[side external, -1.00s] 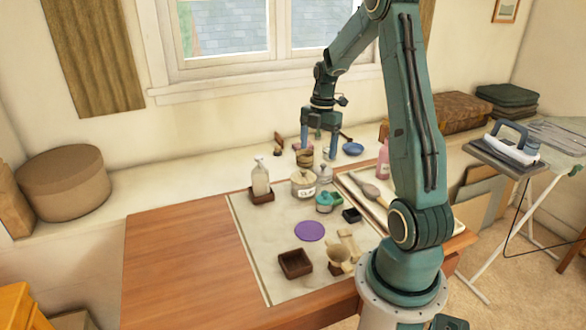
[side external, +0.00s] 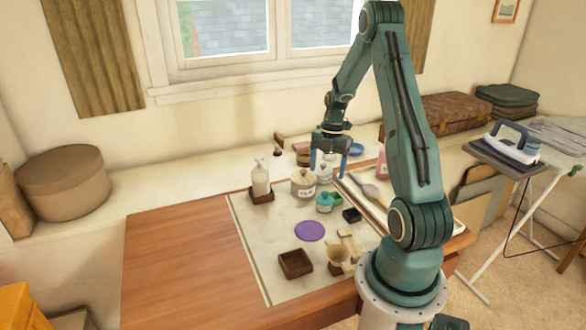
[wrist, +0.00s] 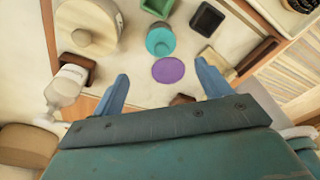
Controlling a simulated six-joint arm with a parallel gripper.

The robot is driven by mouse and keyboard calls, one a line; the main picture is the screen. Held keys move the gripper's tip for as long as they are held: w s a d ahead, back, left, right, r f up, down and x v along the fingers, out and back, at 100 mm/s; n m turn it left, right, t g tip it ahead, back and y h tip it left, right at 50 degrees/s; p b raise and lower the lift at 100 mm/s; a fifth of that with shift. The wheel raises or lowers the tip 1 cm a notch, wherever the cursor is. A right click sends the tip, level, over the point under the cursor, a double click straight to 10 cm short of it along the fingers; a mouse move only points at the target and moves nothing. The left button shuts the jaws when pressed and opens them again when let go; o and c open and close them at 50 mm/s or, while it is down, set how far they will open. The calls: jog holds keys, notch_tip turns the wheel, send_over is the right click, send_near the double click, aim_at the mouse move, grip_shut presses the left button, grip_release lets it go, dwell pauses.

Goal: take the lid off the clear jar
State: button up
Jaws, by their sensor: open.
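A small pale, clear-looking jar (side external: 323,176) with its lid on stands upright behind the teal-lidded jar in the side view. My gripper (side external: 328,173) is open with its fingers pointing down, and the jar shows between them. I cannot tell how far the fingertips are from the lid. In the wrist view the open fingers of my gripper (wrist: 161,86) have nothing between them but the scene beyond. I cannot make out the clear jar there.
A cream crock (side external: 303,188) and a pump bottle (side external: 261,179) stand to the left. The teal-lidded jar (side external: 324,203), a black box (side external: 351,215) and a flat purple disc (side external: 309,231) are nearer. A tray (side external: 363,208) lies to the right. The wooden tabletop at left is clear.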

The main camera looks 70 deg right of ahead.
aim_at(325, 192)
jog(key=shift+a+f, duration=0.15)
jog(key=shift+f, duration=0.9)
jog(key=shift+a+f, duration=0.15)
jog(key=shift+f, duration=0.9)
jog(key=shift+s+a+f, duration=0.1)
jog(key=shift+a+f, duration=0.1)
jog(key=shift+f, duration=1.1)
jog(key=shift+a+f, duration=0.15)
jog(key=shift+f, duration=1.1)
jog(key=c, duration=1)
